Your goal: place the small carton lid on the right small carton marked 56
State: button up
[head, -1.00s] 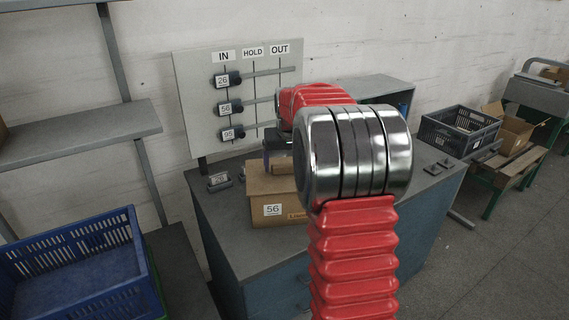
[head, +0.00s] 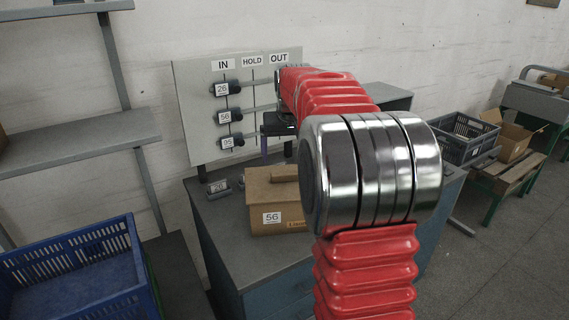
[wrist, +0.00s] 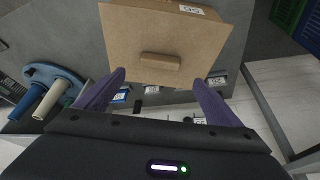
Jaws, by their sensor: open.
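The small carton marked 56 (head: 272,218) stands upright on the grey bench. The lid (head: 262,174) lies flat on its top, with a raised bar handle. In the wrist view the lid (wrist: 190,35) appears level and roughly square on the carton, its handle (wrist: 160,62) ahead of my fingers. My gripper (wrist: 158,78) is open and empty, its purple fingers spread wider than the handle and apart from it. In the head view my gripper (head: 277,150) hangs behind and above the carton, partly hidden by my arm. My arm also hides the carton's right side.
A board (head: 190,85) with numbered rods stands behind the bench (head: 235,255). A small block tagged 26 (head: 219,187) lies left of the carton. A blue crate (head: 75,265) is at lower left. A dark crate (head: 465,138) and an open carton (head: 508,138) are at right.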

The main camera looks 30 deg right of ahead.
jog(key=v, duration=0.4)
jog(key=shift+a, duration=0.1)
dwell(0.7)
jog(key=s+a+n, duration=0.1)
jog(key=s+a, duration=0.5)
jog(key=a, duration=0.3)
jog(key=s+a+n, duration=0.2)
jog(key=s+a, duration=0.5)
jog(key=a, duration=0.2)
jog(key=s+a+f+n+y, duration=0.1)
jog(key=s+a+f, duration=0.3)
jog(key=s, duration=0.3)
jog(key=s+a+f+n+t+y, duration=0.1)
jog(key=s+a+f, duration=0.3)
jog(key=s+a, duration=0.2)
jog(key=shift+s+f+t, duration=0.3)
jog(key=shift+s+f, duration=0.1)
jog(key=shift+s, duration=0.8)
jog(key=shift+a, duration=0.1)
jog(key=shift+c, duration=0.4)
